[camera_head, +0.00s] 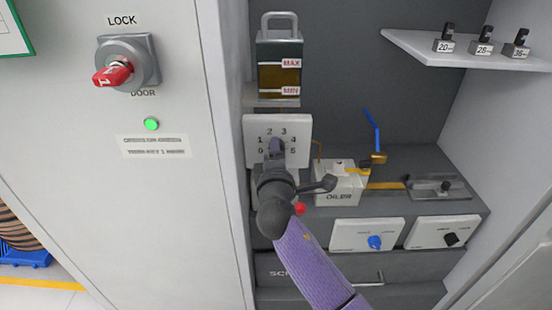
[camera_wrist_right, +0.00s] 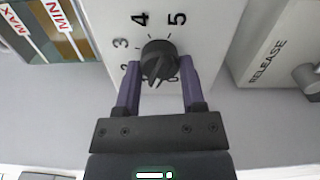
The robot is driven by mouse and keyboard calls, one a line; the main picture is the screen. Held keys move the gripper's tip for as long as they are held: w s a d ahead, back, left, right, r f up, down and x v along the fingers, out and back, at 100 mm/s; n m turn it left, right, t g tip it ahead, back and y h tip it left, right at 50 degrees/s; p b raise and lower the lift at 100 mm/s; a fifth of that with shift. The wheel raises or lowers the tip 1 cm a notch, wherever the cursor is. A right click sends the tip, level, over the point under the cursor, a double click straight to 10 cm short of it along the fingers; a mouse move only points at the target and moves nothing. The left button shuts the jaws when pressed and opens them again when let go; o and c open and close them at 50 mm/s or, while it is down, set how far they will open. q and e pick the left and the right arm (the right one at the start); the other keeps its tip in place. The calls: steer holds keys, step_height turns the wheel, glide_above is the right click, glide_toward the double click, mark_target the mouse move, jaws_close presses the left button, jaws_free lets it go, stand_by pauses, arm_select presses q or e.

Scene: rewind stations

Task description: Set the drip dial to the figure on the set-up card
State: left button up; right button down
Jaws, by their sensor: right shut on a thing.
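The drip dial is a dark round knob (camera_wrist_right: 159,58) on a white plate (camera_head: 252,130) marked with figures from 0 to 5. The plate is below the oil reservoir. My right gripper (camera_head: 277,152) is at the dial, and in the wrist view its two purple fingers (camera_wrist_right: 160,66) are shut on the knob from both sides. A pale pointer mark on the knob points toward the low figures, near 1; the exact figure is partly hidden. A green-edged white card (camera_head: 10,32) is cut off at the top left, with no readable figure. My left gripper is not in view.
The reservoir (camera_head: 279,65) with MAX and MIN marks is above the dial. Knob panels sit below. A cabinet door (camera_head: 165,220) with a red lock knob (camera_head: 113,72) stands left.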

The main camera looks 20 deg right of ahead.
steer(key=shift+m+b, duration=1.35)
steer(key=shift+m, duration=2.95)
steer(key=shift+c, duration=0.9)
jaws_free()
